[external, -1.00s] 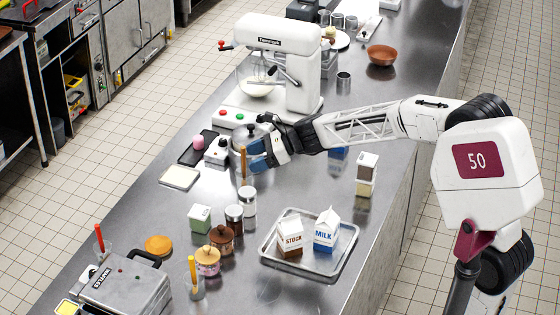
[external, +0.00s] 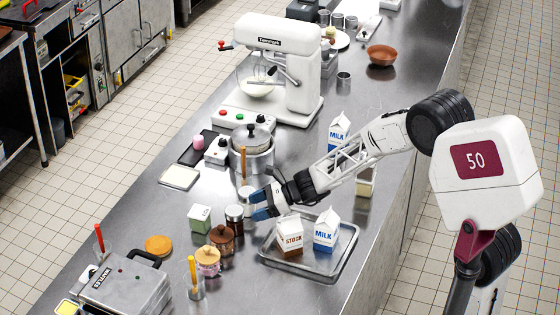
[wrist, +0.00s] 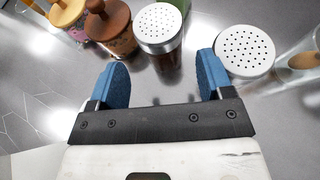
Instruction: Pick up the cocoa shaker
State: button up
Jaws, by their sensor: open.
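The cocoa shaker (external: 234,218) is a small clear jar with dark brown contents and a perforated metal lid. It stands upright on the steel counter, and in the wrist view its lid (wrist: 160,27) shows at top centre. My gripper (external: 260,205) is low over the counter, just right of the shaker. In the wrist view my gripper (wrist: 164,76) has its blue fingers apart and empty. The shaker lies ahead of the gap between them, and I cannot tell whether it is within the fingertips.
A second perforated-lid shaker (wrist: 246,50) stands close by the right finger. A brown lidded pot (wrist: 107,25) stands on the left, beside a pink pot (external: 208,262). A green carton (external: 199,218) is behind. A tray (external: 335,272) with stock and milk cartons lies near my gripper.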

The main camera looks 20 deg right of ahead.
aim_at(234, 216)
jog(key=shift+a, duration=0.1)
jog(key=shift+x, duration=1.25)
jog(key=shift+x, duration=2.6)
jog(key=c, duration=0.7)
